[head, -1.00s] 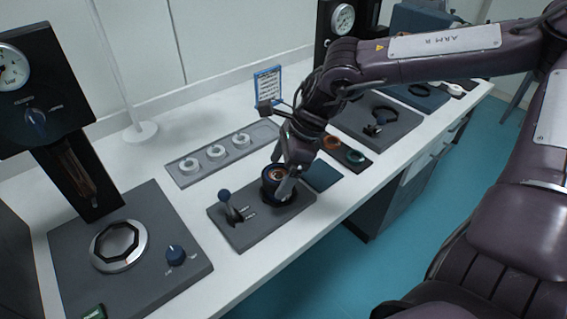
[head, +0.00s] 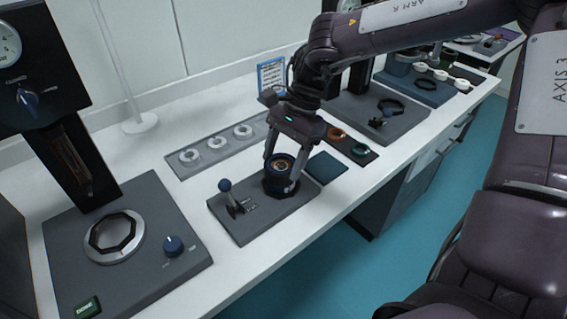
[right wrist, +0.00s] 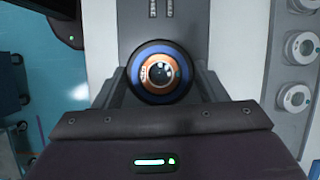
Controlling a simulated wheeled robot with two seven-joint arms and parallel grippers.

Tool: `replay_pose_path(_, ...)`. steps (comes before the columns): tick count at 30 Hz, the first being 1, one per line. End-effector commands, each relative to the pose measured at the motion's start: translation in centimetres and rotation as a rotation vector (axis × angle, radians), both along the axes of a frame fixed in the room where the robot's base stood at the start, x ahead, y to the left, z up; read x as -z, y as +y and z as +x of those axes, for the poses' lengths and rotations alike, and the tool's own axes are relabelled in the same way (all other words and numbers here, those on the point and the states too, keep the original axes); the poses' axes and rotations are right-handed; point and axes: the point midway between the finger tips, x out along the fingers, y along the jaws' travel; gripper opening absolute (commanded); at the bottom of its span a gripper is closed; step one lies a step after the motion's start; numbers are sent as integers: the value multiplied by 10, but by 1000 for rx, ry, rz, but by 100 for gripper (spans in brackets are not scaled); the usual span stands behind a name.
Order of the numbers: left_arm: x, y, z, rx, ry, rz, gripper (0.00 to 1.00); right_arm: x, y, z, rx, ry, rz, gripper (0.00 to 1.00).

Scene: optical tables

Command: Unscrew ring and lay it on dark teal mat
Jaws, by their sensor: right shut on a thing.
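A dark round mount (head: 277,187) stands upright on a grey base plate (head: 243,232). Its top shows a blue outer ring (right wrist: 163,52) around a copper-coloured ring (right wrist: 147,70) and a lens. In the head view this top (head: 283,165) lies between my right gripper's fingers. My right gripper (head: 281,176) points down and is shut on the ring, one finger on each side. The fingers also flank it in the right wrist view. The dark teal mat (head: 326,168) lies bare on the bench, just right of the base plate. My left gripper is out of view.
A lever (head: 229,195) rises from the plate left of the mount. A grey tray (head: 216,158) with white round parts lies behind. A dark tray (head: 363,156) with copper and green rings lies beyond the mat. A console (head: 150,240) stands at left.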

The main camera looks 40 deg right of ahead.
Motion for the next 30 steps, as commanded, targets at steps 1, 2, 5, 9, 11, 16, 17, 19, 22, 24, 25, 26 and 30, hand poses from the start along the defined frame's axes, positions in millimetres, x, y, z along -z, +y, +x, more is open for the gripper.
replay_pose_path(1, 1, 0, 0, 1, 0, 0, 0, 3, 0, -3, -88, 15, -9, 43)
replay_pose_path(2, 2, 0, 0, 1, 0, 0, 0, 3, 0, -3, -136, 15, -8, 43)
replay_pose_path(5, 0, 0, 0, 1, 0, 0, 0, 1, 0, -4, -263, 17, -4, 43)
replay_pose_path(9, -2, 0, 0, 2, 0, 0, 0, 2, 1, -5, -341, 19, 2, 43)
replay_pose_path(11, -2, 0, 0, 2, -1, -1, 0, 2, 1, -6, -343, 19, 4, 43)
replay_pose_path(16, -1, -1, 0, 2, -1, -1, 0, 3, 1, -7, -340, 22, 6, 70)
replay_pose_path(17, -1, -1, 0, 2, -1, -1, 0, 3, 1, -7, -340, 22, 5, 74)
replay_pose_path(19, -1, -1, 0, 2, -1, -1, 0, 3, 1, -6, -339, 20, 4, 84)
replay_pose_path(22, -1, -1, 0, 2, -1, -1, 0, 2, 1, -5, -339, 17, 4, 91)
replay_pose_path(24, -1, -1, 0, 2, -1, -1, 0, 2, 1, -4, -338, 15, 3, 91)
replay_pose_path(25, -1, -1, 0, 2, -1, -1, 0, 2, 1, -4, -338, 13, 3, 91)
replay_pose_path(26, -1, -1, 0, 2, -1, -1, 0, 2, 1, -4, -338, 13, 3, 91)
replay_pose_path(30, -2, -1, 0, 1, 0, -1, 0, 1, 1, -3, -337, 11, 3, 83)
